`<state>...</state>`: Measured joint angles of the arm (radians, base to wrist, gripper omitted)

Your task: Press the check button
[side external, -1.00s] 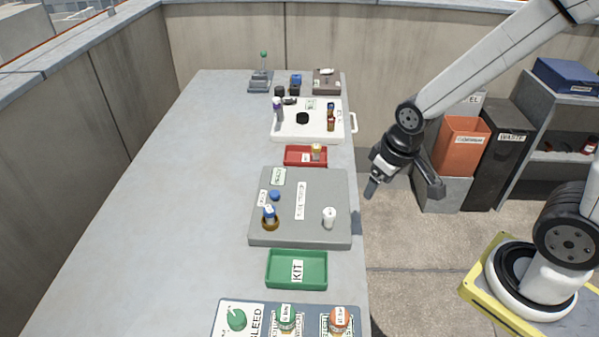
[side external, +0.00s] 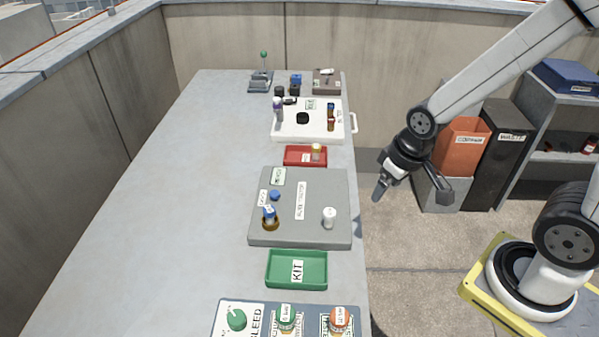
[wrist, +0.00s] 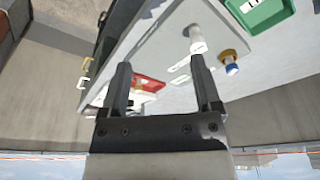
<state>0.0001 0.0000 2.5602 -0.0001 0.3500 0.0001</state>
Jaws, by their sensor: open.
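A small round blue button (side external: 275,195) sits on the grey station board (side external: 335,183), beside small white labels whose words are too small to read surely. A white cylinder (side external: 329,217) stands at the board's right. My gripper (side external: 411,188) is open and empty, off the bench's right edge and apart from the board. In the wrist view my open fingers (wrist: 160,63) frame part of the bench; the white cylinder (wrist: 197,38) and the blue-capped item (wrist: 231,67) show beyond them.
A red tray (side external: 292,157) with a small yellow-topped item and a white tray (side external: 285,130) lie behind the board. A green KIT tray (side external: 297,283) and a panel with a green knob (side external: 236,320) lie in front. The bench's left side is clear.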

